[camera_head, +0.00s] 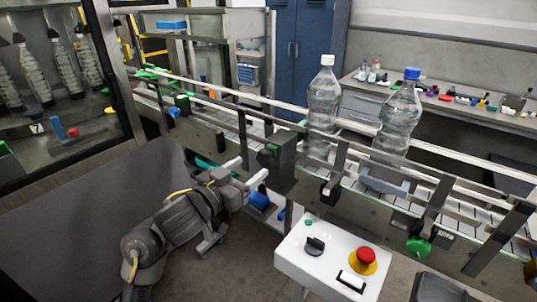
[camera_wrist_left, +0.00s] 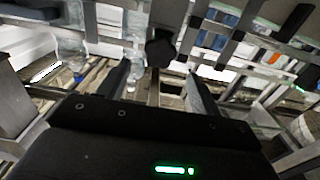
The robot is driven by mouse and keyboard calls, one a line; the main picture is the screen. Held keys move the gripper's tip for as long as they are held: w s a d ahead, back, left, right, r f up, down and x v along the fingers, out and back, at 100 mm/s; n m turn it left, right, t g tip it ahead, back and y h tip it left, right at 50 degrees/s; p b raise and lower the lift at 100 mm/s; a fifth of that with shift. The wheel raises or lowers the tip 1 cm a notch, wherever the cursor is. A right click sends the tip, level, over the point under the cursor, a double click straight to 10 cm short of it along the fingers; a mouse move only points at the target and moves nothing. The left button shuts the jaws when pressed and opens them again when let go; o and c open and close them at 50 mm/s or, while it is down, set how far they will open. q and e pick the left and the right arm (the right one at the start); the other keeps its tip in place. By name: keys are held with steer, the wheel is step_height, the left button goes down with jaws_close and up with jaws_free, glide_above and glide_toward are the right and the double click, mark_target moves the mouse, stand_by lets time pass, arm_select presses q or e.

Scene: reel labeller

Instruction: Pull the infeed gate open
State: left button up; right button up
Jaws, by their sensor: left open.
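A dark upright block (camera_head: 284,162) stands at the near side of the bottle conveyor. It may be the infeed gate, but I cannot tell for certain. A black knob (camera_wrist_left: 160,48) shows in the left wrist view, beyond the gap between the fingers. In the left wrist view the left gripper (camera_wrist_left: 158,76) is open, with a finger at each side. My right gripper is not in view.
Two clear bottles, one white-capped (camera_head: 323,105) and one blue-capped (camera_head: 399,115), stand on the conveyor (camera_head: 215,140). A white control box (camera_head: 325,262) with a red emergency button (camera_head: 364,257) stands in front. Guide rails and brackets crowd the conveyor edge.

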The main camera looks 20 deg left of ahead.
mark_target(263, 159)
arm_select(q)
steer(key=x, duration=0.9)
steer(key=shift+w, duration=0.15)
